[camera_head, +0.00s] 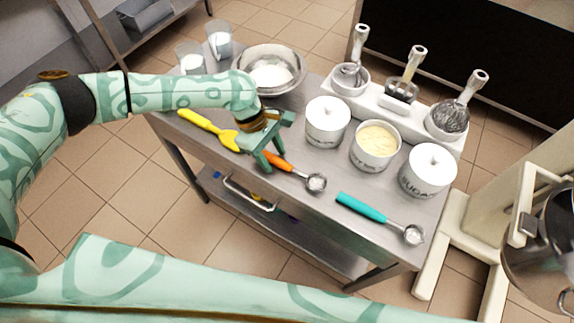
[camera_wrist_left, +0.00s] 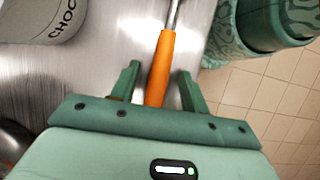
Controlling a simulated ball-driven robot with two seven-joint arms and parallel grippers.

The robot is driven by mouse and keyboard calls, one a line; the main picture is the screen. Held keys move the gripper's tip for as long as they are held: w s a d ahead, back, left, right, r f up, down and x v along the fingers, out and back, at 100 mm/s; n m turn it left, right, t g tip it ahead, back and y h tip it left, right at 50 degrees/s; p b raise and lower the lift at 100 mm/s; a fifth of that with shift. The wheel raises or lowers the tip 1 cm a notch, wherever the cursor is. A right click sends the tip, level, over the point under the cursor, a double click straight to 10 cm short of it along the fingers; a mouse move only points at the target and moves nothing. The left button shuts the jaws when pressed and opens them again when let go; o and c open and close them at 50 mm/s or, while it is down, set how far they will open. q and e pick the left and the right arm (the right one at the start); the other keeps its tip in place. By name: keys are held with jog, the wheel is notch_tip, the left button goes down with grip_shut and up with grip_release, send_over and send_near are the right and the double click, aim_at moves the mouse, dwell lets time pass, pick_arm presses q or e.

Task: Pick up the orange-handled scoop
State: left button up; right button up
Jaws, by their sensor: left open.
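The orange-handled scoop (camera_head: 308,178) lies on the steel table (camera_head: 320,211), its metal bowl toward the right in the head view. My left gripper (camera_head: 275,153) is over the end of its handle. In the left wrist view, the orange handle (camera_wrist_left: 161,70) runs between the two open fingers of my left gripper (camera_wrist_left: 160,85), with a visible gap to each finger. The rear end of the handle is hidden by the gripper body. I cannot tell the exact height of the fingers above the table. My right gripper is not in view.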

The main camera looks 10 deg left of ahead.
pick_arm(q)
jog(key=shift+f, duration=0.1)
dwell(0.3)
grip_shut()
